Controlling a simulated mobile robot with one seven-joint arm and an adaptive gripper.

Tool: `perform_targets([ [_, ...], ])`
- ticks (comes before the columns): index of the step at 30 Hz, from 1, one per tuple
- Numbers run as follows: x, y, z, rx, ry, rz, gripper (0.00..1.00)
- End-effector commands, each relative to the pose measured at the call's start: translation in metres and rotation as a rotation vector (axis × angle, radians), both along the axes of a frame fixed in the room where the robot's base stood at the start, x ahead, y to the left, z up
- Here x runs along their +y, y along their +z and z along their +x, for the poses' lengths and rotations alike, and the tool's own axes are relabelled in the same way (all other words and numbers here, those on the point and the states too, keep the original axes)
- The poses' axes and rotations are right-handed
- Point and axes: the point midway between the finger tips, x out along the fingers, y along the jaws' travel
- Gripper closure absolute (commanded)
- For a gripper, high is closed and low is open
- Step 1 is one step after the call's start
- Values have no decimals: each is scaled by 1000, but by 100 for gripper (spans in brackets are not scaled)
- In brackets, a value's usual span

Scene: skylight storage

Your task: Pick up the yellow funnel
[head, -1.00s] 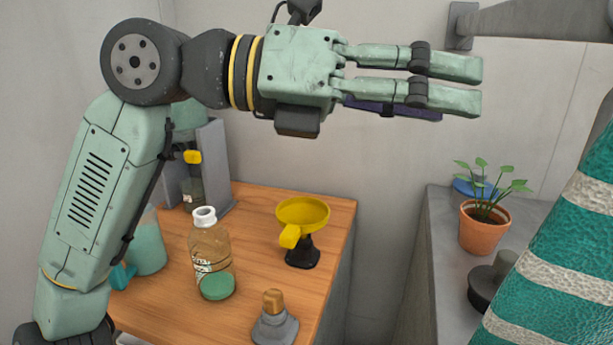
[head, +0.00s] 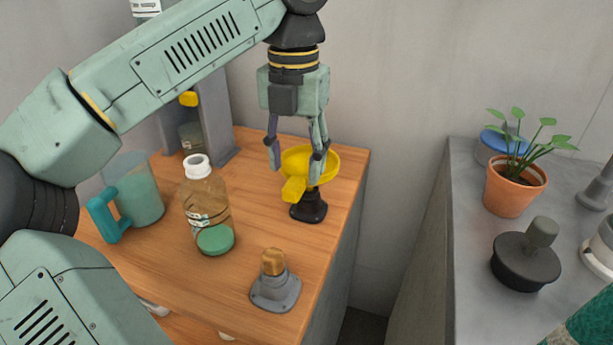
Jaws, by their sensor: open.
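The yellow funnel (head: 323,168) sits on a black stand (head: 309,206) near the right edge of the wooden bench top (head: 262,197). A yellow tab sticks out from it toward the camera. My gripper (head: 294,175) points down over the funnel with its fingers apart. In this view one finger is left of the bowl and the other crosses in front of it. I cannot tell whether the fingers touch the funnel. Part of the bowl is hidden behind the fingers.
A brown bottle (head: 207,205), a teal-handled jug (head: 138,195) and a grey fitting with a wooden top (head: 274,284) stand on the bench. A gap separates it from a grey counter (head: 467,230) with a potted plant (head: 514,189) and a black-knobbed object (head: 526,262).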

Motion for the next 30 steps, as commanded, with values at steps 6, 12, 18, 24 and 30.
perform_targets([
  [6,3,-27,1,3,0,-2,53],
  [12,2,-50,2,1,-2,-2,53],
  [18,2,-52,2,0,-1,-2,53],
  [24,2,-52,2,0,-1,-2,63],
  [30,2,-52,2,0,-1,-2,76],
])
